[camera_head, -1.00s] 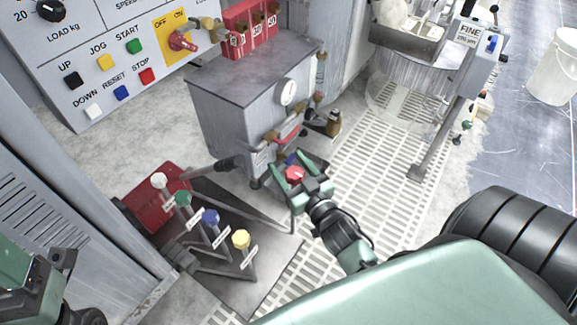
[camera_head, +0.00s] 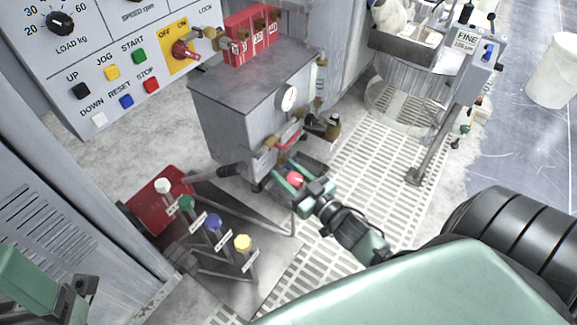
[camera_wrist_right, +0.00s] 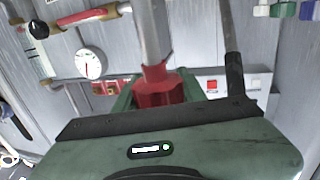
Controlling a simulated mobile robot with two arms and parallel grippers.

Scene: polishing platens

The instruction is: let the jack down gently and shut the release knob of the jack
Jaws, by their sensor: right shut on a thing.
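A red body (camera_head: 150,212), seemingly the jack, lies on the floor at left, partly hidden by levers. A bar with a black grip (camera_head: 230,170) extends from near it. My left gripper (camera_head: 78,292) is only partly seen at the lower left; its fingers are unclear.
Levers with white, green, blue and yellow knobs (camera_head: 243,243) stand left of the right gripper. The grey cabinet (camera_head: 250,110) with a gauge (camera_head: 288,97) and piping stands close behind it. Slatted floor (camera_head: 375,150) is open to the right.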

